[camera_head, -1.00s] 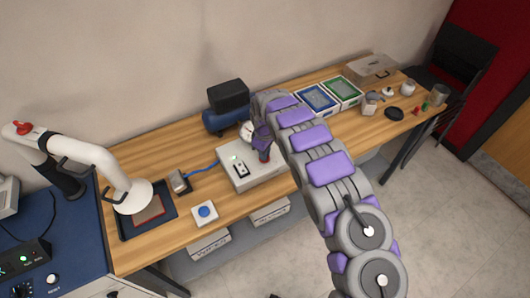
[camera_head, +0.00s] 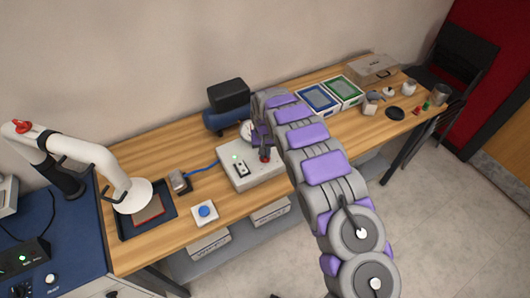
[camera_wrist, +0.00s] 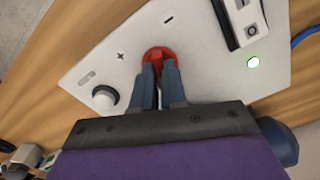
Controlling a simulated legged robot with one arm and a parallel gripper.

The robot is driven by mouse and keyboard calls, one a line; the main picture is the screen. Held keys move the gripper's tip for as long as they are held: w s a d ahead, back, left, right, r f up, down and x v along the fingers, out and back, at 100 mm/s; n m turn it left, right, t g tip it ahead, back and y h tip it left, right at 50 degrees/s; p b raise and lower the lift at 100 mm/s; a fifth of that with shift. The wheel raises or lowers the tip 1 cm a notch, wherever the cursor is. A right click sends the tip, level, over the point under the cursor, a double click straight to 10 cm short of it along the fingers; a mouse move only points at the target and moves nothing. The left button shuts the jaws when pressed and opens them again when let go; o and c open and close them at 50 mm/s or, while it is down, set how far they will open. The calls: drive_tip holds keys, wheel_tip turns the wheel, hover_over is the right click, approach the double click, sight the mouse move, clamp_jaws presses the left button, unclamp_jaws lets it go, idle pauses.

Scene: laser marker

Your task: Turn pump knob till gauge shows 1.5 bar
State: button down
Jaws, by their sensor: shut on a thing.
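The pump box (camera_head: 238,177) is a pale grey unit on the wooden table, with plus and minus marks on its top in the wrist view (camera_wrist: 105,73). The red knob (camera_wrist: 158,54) sits between these marks. My gripper (camera_wrist: 160,70) is shut on the red knob, its two grey-blue fingers reaching it from below in the wrist view. In the head view my gripper (camera_head: 264,150) is over the right part of the box. The round white gauge (camera_head: 247,130) stands behind the box, partly hidden by my gripper. Its reading is too small to tell.
A dark compressor (camera_head: 226,108) stands behind. A blue button (camera_head: 204,211) is at front left. Blue and green trays (camera_head: 318,99) lie to the right.

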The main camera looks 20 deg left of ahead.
drive_tip(key=shift+w+a+r+m, duration=0.1)
drive_tip(key=shift+w+r+m, duration=0.05)
drive_tip(key=shift+m, duration=1.55)
drive_tip(key=c, duration=1.2)
unclamp_jaws()
drive_tip(key=shift+f, duration=0.2)
drive_tip(key=shift+r, duration=0.15)
drive_tip(key=shift+r, duration=0.35)
wheel_tip(320, 180, up, 16)
drive_tip(key=shift+a+r+p, duration=0.1)
drive_tip(key=shift+r+p, duration=0.05)
drive_tip(key=shift+p, duration=0.2)
